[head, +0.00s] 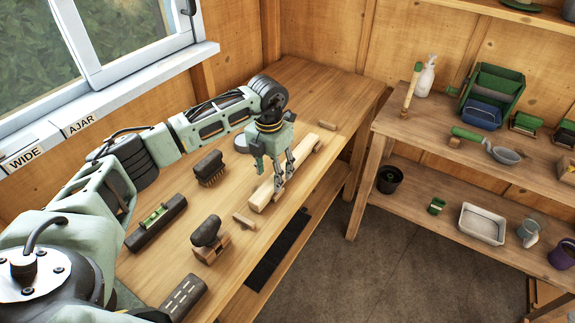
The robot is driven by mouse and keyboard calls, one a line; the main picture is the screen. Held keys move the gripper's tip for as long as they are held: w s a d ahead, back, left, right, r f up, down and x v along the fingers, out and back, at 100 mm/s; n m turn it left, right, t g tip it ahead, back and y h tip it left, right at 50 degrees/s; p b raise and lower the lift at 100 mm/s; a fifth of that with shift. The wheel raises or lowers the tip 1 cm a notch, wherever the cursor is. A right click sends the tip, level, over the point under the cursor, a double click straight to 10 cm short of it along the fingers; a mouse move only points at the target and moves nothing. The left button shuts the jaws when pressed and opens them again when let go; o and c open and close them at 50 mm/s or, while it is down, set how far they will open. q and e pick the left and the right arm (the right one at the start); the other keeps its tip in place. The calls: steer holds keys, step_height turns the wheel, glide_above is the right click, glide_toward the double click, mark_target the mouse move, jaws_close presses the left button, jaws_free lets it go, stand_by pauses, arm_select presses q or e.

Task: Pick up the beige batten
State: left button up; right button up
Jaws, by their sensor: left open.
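The beige batten (303,152) is a long pale wooden bar lying on the workbench, running diagonally from near the middle of the bench toward its far right. My left gripper (284,182) points down over the batten's nearer half. Its fingers are apart, with their tips low beside the batten. They hide part of its length, and I cannot tell whether they touch it. My right gripper is not in view.
On the workbench (310,92) are a brush (209,168), a spirit level (156,221), a dark-topped wooden tool (209,238), a dark slotted block (183,298) and small wooden pieces (244,219). Shelves (420,130) with pots and garden tools stand at right. The bench's far end is clear.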

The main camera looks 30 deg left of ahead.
mark_target(272, 182)
arm_select(q)
step_height(272, 182, down, 2)
steer(key=shift+s+a+f, duration=0.1)
steer(key=shift+f, duration=0.5)
steer(key=shift+c, duration=0.4)
steer(key=c, duration=0.9)
jaws_close()
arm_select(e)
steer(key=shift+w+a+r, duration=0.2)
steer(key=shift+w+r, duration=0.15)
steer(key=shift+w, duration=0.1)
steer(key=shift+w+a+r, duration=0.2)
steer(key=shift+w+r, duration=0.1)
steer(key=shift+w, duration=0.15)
